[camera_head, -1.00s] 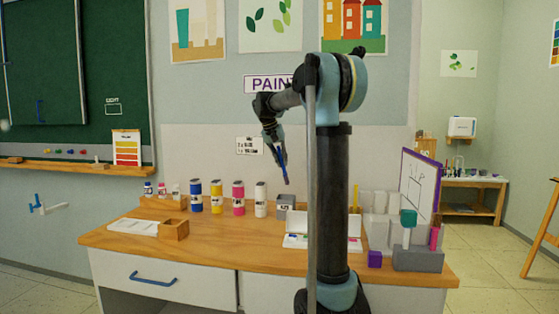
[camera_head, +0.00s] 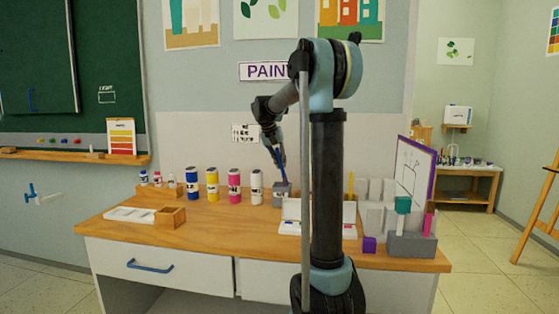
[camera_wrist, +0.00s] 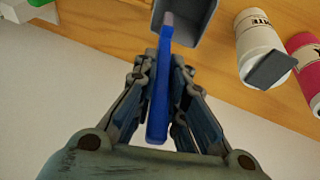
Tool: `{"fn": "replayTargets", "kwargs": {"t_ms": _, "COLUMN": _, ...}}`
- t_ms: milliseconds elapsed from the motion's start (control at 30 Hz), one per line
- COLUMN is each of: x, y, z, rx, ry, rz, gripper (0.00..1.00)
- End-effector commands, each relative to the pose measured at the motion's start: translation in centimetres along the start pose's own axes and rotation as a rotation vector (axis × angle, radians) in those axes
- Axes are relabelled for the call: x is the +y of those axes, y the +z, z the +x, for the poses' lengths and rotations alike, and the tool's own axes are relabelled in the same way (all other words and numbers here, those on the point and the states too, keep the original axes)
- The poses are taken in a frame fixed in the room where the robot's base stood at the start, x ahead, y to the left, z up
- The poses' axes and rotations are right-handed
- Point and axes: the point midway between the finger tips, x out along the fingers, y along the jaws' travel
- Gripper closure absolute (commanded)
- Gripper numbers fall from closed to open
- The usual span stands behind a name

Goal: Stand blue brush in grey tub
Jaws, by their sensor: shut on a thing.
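The blue brush (camera_head: 280,161) is held by my gripper (camera_head: 274,142), tilted with its lower end down. The grey tub (camera_head: 282,193) stands on the desk, right of the white bottle, just under the brush. In the wrist view, my gripper (camera_wrist: 166,95) is shut on the blue brush (camera_wrist: 160,90). The brush's far end overlaps the opening of the grey tub (camera_wrist: 205,20). I cannot tell whether the tip is inside the tub or just above it.
The white bottle (camera_head: 256,187) stands close left of the tub, with pink (camera_head: 235,186), yellow (camera_head: 212,184) and blue (camera_head: 191,183) bottles further left. A white paint box (camera_head: 290,228) lies in front. Grey blocks (camera_head: 375,220) stand right.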

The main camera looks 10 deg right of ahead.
Motion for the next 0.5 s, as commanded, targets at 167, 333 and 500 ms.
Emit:
{"fn": "replayTargets", "kwargs": {"t_ms": 167, "x": -0.6, "y": 0.3, "z": 1.0, "rx": 0.001, "ry": 0.000, "rz": 0.000, "gripper": 1.00}}
{"fn": "replayTargets", "kwargs": {"t_ms": 333, "x": -1.2, "y": 0.6, "z": 1.9, "rx": 0.001, "ry": 0.000, "rz": -0.001, "gripper": 1.00}}
{"fn": "replayTargets", "kwargs": {"t_ms": 500, "x": -1.8, "y": 0.9, "z": 2.8, "rx": 0.001, "ry": -0.001, "rz": -0.001, "gripper": 1.00}}
